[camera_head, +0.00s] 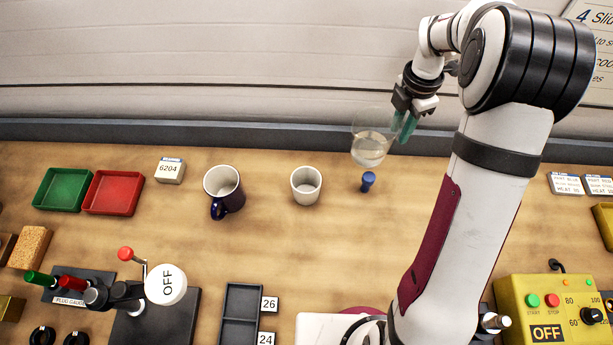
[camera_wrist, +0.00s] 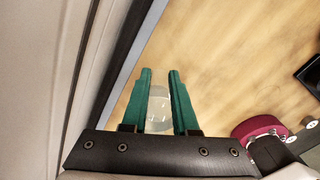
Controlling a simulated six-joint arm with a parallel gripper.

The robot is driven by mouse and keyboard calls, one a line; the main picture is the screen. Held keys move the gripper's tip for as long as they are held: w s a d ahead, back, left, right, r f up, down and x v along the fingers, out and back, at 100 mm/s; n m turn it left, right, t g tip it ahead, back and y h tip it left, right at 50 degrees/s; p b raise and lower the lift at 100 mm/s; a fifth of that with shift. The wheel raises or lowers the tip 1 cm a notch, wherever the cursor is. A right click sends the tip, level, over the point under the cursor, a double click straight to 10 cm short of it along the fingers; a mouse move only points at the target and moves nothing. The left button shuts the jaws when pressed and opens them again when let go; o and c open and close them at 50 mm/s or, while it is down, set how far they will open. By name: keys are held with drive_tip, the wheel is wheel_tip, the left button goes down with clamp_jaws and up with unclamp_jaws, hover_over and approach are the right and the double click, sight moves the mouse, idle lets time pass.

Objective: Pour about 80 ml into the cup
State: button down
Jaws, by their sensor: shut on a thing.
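My gripper (camera_head: 404,125) is shut on a clear glass vessel (camera_head: 371,150) with pale liquid in its lower part. The vessel looks roughly upright and appears raised above the table near the back edge. In the wrist view, the vessel (camera_wrist: 158,108) shows between the two teal fingers of my gripper (camera_wrist: 160,85). A white cup (camera_head: 306,185) stands upright on the table, left of and apart from the vessel. A dark blue mug (camera_head: 225,190) with a pale inside stands farther left. I cannot make out any liquid in either.
A small blue stopper-like piece (camera_head: 368,181) stands below the vessel. A card marked 6204 (camera_head: 170,170), a green tray (camera_head: 62,189) and a red tray (camera_head: 113,193) are at the left. A lever device (camera_head: 165,285) and a dark tray (camera_head: 241,313) stand in front. Table between cup and mug is clear.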

sight(394, 120)
drive_tip(key=shift+a+r, duration=0.1)
drive_tip(key=shift+r, duration=0.05)
drive_tip(key=shift+s+a+r+t+h, duration=0.25)
drive_tip(key=shift+a+r+t+h, duration=0.3)
drive_tip(key=shift+r+h, duration=0.4)
drive_tip(key=shift+s+a+r+t+h, duration=0.3)
drive_tip(key=shift+a+r+h, duration=0.35)
drive_tip(key=shift+h, duration=0.2)
drive_tip(key=shift+s+a+f+t+h, duration=0.15)
drive_tip(key=shift+s+a+t+h, duration=0.05)
drive_tip(key=shift+a+h, duration=0.25)
drive_tip(key=shift+s+a+f+t+h, duration=0.15)
drive_tip(key=shift+s+a+h, duration=0.05)
drive_tip(key=shift+a+h, duration=0.2)
drive_tip(key=shift+s+a+r+t+h, duration=0.2)
drive_tip(key=shift+s+a+h, duration=0.05)
drive_tip(key=shift+a+h, duration=0.2)
drive_tip(key=shift+s+a+r+t+h, duration=0.2)
drive_tip(key=shift+a+h, duration=0.2)
drive_tip(key=shift+a, duration=0.05)
drive_tip(key=shift+s+a+r+t+h, duration=0.1)
drive_tip(key=shift+s+a+t+h, duration=0.2)
drive_tip(key=shift+h, duration=0.4)
drive_tip(key=shift+a+r+t+h, duration=0.35)
drive_tip(key=shift+r+h, duration=0.15)
drive_tip(key=shift+r, duration=0.1)
drive_tip(key=shift+s+a+r+h, duration=0.1)
drive_tip(key=shift+a+r+h, duration=0.1)
drive_tip(key=shift+r+h, duration=0.1)
